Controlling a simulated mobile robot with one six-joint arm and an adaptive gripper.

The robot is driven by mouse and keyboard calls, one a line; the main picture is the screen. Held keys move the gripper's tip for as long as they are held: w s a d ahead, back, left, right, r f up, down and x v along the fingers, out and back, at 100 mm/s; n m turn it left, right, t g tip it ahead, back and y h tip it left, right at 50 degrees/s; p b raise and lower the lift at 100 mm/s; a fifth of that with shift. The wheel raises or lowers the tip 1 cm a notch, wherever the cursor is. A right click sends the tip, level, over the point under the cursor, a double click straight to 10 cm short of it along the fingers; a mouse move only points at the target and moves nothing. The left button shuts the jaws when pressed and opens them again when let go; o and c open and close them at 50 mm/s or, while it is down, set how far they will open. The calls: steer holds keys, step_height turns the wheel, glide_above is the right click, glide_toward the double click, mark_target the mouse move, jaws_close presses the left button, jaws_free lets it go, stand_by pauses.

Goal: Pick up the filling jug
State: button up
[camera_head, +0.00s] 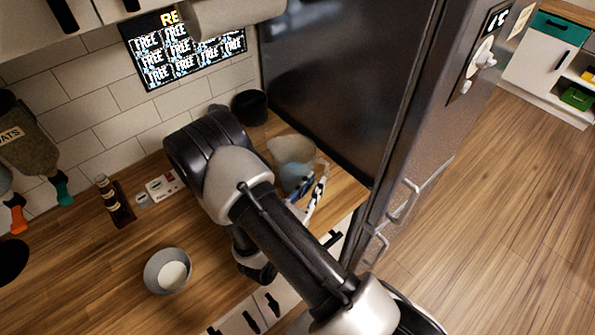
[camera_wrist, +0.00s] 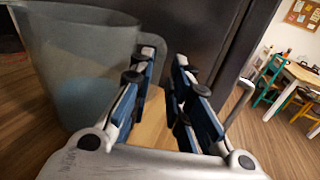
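The filling jug is a large, translucent grey vessel with a handle. In the wrist view the jug (camera_wrist: 75,65) fills the left side, with its handle (camera_wrist: 157,44) near the tips of my fingers. In the head view the jug (camera_head: 291,148) stands on the wooden counter beside the dark fridge, partly hidden by my arm. My gripper (camera_wrist: 164,62) is open, with a clear gap between its blue-padded fingers. The left finger overlaps the handle in view; I cannot tell whether it touches.
The tall dark fridge (camera_head: 335,75) stands close on the right. A grey bowl with white contents (camera_head: 168,271), a small dark bottle (camera_head: 108,193) and a dark round pot (camera_head: 250,107) are on the counter (camera_head: 95,265). The counter's front left is mostly free.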

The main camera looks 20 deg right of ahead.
mark_target(326, 170)
steer(key=x, duration=0.5)
steer(key=f+x, duration=0.1)
steer(key=x, duration=0.1)
steer(key=shift+d+b, duration=0.2)
steer(key=shift+b, duration=0.2)
steer(key=shift+w+d+r, duration=0.1)
steer(key=shift+w+d, duration=0.2)
steer(key=shift+d, duration=0.05)
steer(key=shift+c, duration=0.4)
jaws_close()
